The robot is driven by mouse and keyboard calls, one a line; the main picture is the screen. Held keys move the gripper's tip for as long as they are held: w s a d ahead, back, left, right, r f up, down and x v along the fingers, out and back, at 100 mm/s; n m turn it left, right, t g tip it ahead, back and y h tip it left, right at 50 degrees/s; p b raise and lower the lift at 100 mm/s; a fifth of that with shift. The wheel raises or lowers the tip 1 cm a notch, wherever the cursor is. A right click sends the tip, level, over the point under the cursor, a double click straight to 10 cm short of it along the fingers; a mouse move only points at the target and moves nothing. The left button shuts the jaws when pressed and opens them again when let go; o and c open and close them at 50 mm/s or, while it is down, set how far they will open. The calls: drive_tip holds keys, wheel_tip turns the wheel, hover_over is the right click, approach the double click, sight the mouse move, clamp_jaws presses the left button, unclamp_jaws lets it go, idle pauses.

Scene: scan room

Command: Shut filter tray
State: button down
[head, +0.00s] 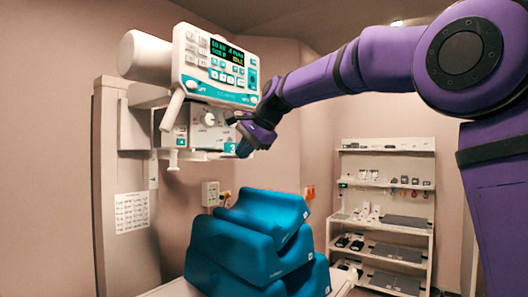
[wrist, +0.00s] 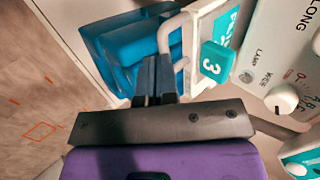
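The filter tray appears to be the white frame under the X-ray tube head, with a teal tag marked 3 (head: 230,147). The tag also shows in the wrist view (wrist: 214,60), beside a pale looped handle (wrist: 164,38). I cannot tell from these frames how far out the tray stands.
The tube head's control panel (head: 218,68) hangs just above my gripper. Blue foam wedges (head: 250,240) are stacked on the table below. A white shelf unit (head: 385,205) with small items stands at the back right. A white column (head: 125,200) stands on the left.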

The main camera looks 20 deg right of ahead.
sight(231, 150)
drive_tip(key=shift+w+a, duration=0.85)
drive_tip(key=shift+w, duration=0.2)
drive_tip(key=shift+w+a, duration=0.8)
drive_tip(key=shift+w, duration=0.25)
drive_tip(key=shift+d, duration=0.1)
